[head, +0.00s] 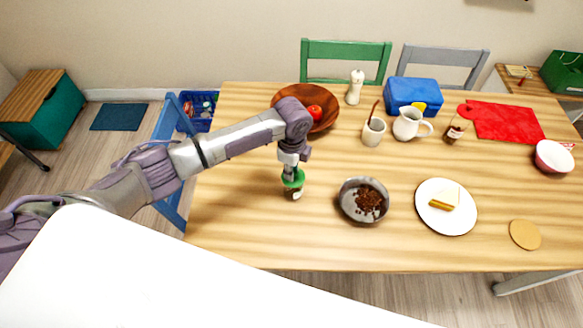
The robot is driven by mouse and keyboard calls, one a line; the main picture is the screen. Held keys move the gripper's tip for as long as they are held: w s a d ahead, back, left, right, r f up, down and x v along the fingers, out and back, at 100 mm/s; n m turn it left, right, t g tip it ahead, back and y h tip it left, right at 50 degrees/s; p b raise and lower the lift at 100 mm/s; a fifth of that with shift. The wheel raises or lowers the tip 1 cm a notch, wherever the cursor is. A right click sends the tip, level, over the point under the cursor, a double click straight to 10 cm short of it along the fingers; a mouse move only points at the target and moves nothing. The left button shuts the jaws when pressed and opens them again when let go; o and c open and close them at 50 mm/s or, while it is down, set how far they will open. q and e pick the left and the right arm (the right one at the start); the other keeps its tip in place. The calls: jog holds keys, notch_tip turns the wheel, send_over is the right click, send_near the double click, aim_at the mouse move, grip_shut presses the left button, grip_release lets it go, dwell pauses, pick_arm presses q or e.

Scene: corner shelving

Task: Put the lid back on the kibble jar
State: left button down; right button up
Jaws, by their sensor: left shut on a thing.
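An open grey round container with brown kibble (352,205) inside stands near the front middle of the table; it appears to be the kibble jar. My left gripper (292,170) points down to its left, shut on a green round-topped thing (294,181). A brownish and white part shows below the green; I cannot tell whether it touches the table or whether the green part is a lid. A flat tan disc (525,235) lies at the front right, possibly a lid. My right gripper is not in view.
A white plate (430,218) with a cake slice is right of the container. A wooden bowl (281,97) with a red apple, a cup (373,133), a white pitcher (407,124) and a blue box (408,91) stand behind. The table's front left is bare.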

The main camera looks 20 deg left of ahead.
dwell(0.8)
pick_arm(q)
jog(key=c, duration=0.5)
grip_release()
jog(key=shift+p, duration=0.3)
jog(key=shift+r+p, duration=3.55)
jog(key=shift+p, duration=0.05)
